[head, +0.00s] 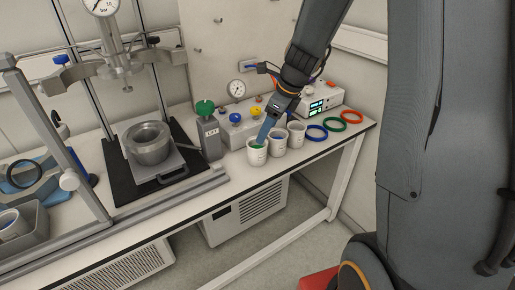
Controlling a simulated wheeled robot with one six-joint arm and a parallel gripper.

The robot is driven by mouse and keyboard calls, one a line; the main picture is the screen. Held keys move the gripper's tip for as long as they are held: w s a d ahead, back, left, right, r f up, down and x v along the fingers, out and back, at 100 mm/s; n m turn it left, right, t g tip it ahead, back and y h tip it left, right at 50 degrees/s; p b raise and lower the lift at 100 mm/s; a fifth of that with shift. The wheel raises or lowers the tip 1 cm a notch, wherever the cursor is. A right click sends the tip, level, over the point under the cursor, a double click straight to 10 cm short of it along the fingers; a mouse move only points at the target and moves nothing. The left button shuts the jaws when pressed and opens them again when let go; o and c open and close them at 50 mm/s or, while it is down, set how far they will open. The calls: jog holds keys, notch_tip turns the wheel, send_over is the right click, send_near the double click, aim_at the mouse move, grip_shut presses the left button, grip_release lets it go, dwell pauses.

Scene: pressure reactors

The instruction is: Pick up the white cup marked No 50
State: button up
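Three white cups stand in a row on the bench at its front right: a left cup (256,156) with green inside, a middle cup (278,147) with some blue inside, and a right cup (297,136). Small dark marks show on the cups but are too small to read, so I cannot tell which is No 50. My gripper (263,138) points down with its blue fingers at the left cup's rim, between it and the middle cup. I cannot tell whether the fingers touch a cup or how far apart they are.
Blue (316,132), green (334,124) and red (352,115) rings lie right of the cups. A metal vessel (147,146) sits under the reactor frame at left.

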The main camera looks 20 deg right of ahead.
aim_at(257, 152)
jog(key=w+a+f+m+p, duration=0.1)
jog(key=w+f, duration=0.3)
jog(key=f, duration=0.2)
jog(key=shift+a+f+m, duration=0.35)
jog(key=shift+m, duration=0.05)
jog(key=c, duration=1.3)
jog(key=shift+r, duration=0.1)
